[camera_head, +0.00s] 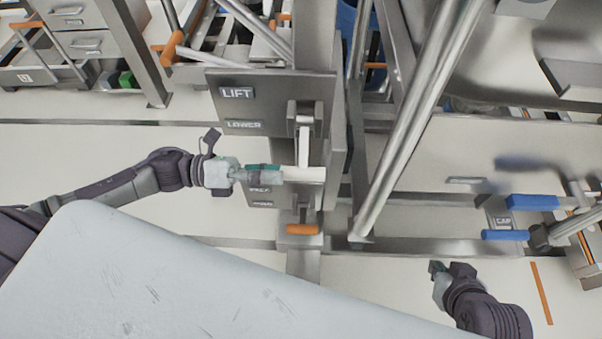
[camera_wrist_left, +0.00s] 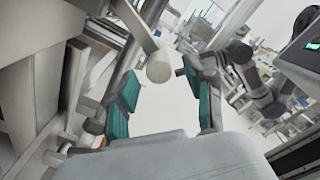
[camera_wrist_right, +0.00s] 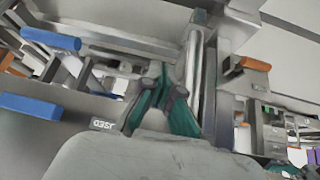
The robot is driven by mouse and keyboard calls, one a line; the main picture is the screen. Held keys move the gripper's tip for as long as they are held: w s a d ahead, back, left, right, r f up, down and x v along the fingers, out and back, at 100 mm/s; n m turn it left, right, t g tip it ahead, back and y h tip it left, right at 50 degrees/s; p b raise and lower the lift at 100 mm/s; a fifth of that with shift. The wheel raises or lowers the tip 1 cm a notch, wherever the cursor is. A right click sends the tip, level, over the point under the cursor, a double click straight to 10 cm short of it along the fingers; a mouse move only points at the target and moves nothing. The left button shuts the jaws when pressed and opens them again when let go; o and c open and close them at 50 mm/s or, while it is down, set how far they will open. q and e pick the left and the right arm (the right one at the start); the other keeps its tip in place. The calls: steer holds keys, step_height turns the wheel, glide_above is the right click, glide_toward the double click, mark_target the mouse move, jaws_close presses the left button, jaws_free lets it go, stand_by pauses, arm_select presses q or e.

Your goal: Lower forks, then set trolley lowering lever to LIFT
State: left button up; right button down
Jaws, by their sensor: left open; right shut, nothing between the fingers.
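The lever plate (camera_head: 228,108) is a dark panel with the labels LIFT, LOWER and a third one partly hidden by my left gripper. The lever (camera_head: 304,145) hangs down in front of it and ends in a pale crosswise bar (camera_head: 305,174). My left gripper (camera_head: 275,174) is open beside the left end of this bar. In the left wrist view a pale round bar end (camera_wrist_left: 160,66) shows between and beyond the teal fingers (camera_wrist_left: 163,108). I cannot tell whether they touch it. My right gripper (camera_head: 440,268) is shut and empty, low at the right; its closed fingers show in the right wrist view (camera_wrist_right: 158,85). I cannot make out the forks.
An orange pedal (camera_head: 302,229) sits below the lever. A slanted metal tube (camera_head: 410,130) rises right of the plate. Blue handles (camera_head: 532,202) stand at the right, near my right gripper. A drawer cabinet (camera_head: 85,40) is at the back left. The floor on the left is clear.

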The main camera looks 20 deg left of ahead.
mark_target(301, 173)
arm_select(q)
steer(key=shift+x, duration=2.75)
jaws_close()
